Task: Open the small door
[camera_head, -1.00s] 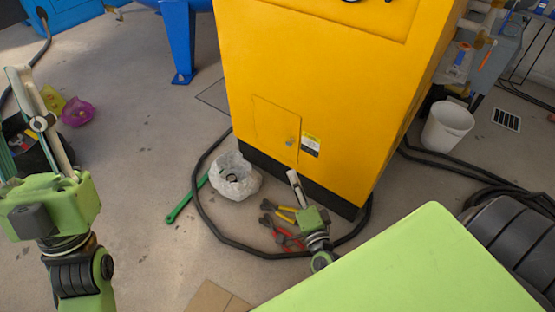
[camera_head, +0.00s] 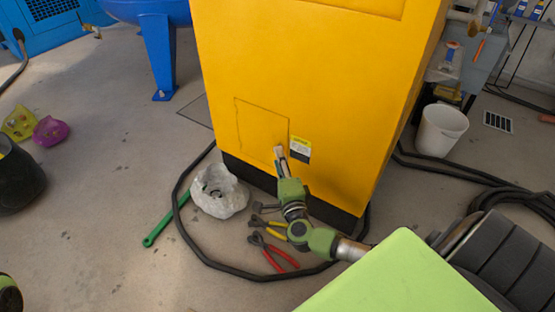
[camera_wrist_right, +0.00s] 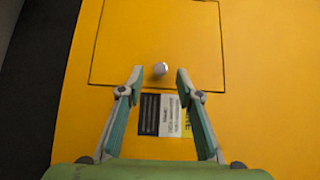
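The small door (camera_head: 255,135) is a thin-outlined panel low on the front of the yellow cabinet (camera_head: 300,70). It lies flush and shut. In the right wrist view the door (camera_wrist_right: 190,30) has a small round pale knob (camera_wrist_right: 160,68) near its edge by the label. My right gripper (camera_head: 279,152) is at the door's lower right, hiding the knob in the head view. In the right wrist view this gripper (camera_wrist_right: 159,74) is open, with one fingertip on each side of the knob and gaps between. Whether the tips reach the knob's depth is unclear. My left gripper is out of view.
A label (camera_head: 300,149) is right of the door. A whitish rough bowl (camera_head: 219,192), a green tool (camera_head: 158,230), red-handled pliers (camera_head: 276,256) and a black hose (camera_head: 215,262) lie on the floor before the cabinet. A white bucket (camera_head: 441,130) stands at right.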

